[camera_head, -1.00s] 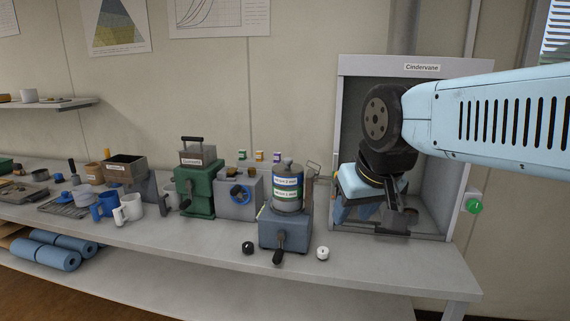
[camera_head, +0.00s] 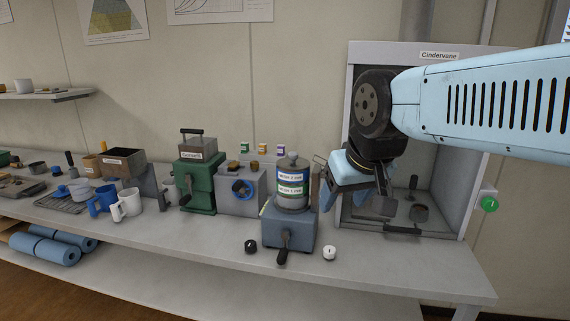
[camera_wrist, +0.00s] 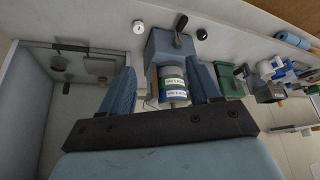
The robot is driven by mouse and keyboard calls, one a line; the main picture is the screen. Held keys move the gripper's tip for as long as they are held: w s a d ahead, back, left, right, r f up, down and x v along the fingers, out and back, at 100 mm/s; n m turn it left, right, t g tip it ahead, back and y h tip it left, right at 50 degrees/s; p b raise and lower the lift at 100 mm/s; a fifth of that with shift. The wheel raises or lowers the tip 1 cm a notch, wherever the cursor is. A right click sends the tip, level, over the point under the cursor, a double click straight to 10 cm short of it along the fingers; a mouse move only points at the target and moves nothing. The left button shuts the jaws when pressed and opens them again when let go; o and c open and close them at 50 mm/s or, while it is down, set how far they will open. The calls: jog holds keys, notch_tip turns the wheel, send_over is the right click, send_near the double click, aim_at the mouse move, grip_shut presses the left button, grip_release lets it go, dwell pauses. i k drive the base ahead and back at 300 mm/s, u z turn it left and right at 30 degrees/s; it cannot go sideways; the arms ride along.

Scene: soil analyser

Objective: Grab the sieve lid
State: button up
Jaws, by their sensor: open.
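The sieve lid (camera_head: 292,163) is a grey cap with a knob. It sits on top of a sieve stack (camera_head: 292,190) with blue and green labelled bands. The stack stands on a blue-grey shaker base (camera_head: 289,229) with a front crank. My gripper (camera_head: 350,170) is raised to the right of the stack, in front of the cabinet, apart from the lid. In the wrist view my gripper (camera_wrist: 163,82) has its two blue fingers spread and nothing held between them. The sieve stack (camera_wrist: 173,83) appears beyond and between them; the lid end is partly hidden by the gripper body.
An open-fronted grey cabinet (camera_head: 403,49) labelled Cindervane stands at right. A green machine (camera_head: 196,186) and a grey one with a blue knob (camera_head: 241,190) stand left of the shaker. Black (camera_head: 251,246) and white (camera_head: 329,252) knobs lie in front.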

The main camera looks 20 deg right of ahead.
aim_at(293, 162)
jog(key=u, duration=1.65)
jog(key=i, duration=0.1)
jog(key=z, duration=3.15)
jog(key=k, duration=1.15)
jog(key=u, duration=0.5)
jog(key=i, duration=1)
jog(key=u, duration=0.15)
